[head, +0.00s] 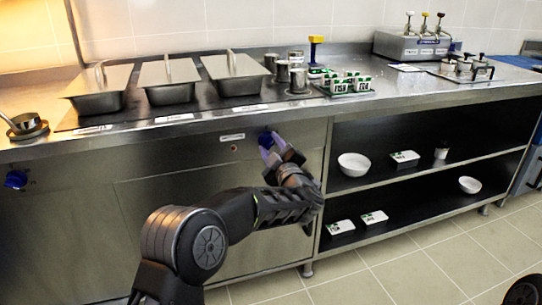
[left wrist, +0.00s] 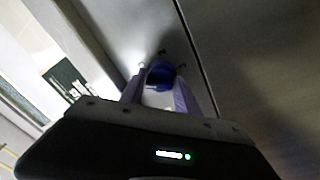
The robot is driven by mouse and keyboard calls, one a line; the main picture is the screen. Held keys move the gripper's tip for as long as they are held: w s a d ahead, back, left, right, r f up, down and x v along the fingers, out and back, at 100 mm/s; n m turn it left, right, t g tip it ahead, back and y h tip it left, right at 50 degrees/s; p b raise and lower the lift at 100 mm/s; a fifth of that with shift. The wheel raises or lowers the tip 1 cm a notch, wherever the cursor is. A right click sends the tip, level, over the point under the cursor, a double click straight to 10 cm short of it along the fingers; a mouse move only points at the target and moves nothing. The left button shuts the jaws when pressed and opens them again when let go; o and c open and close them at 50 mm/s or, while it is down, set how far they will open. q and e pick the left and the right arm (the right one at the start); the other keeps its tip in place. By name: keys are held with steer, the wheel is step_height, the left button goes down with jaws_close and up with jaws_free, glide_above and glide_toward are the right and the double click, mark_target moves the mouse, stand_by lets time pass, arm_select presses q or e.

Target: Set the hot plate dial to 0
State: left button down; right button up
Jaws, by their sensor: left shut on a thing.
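The blue dial (head: 265,139) sits on the steel front panel under the counter, below a small white label. My left gripper (head: 269,150) reaches up to it, with its purple fingers at the dial. In the left wrist view the blue dial (left wrist: 161,73) lies between the two fingertips of my left gripper (left wrist: 160,84), which is shut on it. Small dark marks show on the panel around the dial, but their numbers are too small to read. The dial's pointer cannot be made out. My right gripper is not in view.
A second blue dial (head: 15,179) is on the panel at the far left. Lidded steel pans (head: 168,93) stand on the counter above. Open shelves (head: 345,193) with white bowls and small boxes lie to the right.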

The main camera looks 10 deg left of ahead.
arm_select(q)
steer(key=n+b, duration=0.2)
steer(key=n, duration=0.2)
steer(key=shift+a+f+y+b, duration=0.1)
steer(key=shift+f+y+b, duration=0.05)
steer(key=shift+y+b, duration=0.2)
steer(key=shift+n+g+b, duration=0.3)
steer(key=shift+n+b, duration=0.4)
steer(key=shift+n, duration=0.5)
steer(key=c, duration=0.9)
jaws_free()
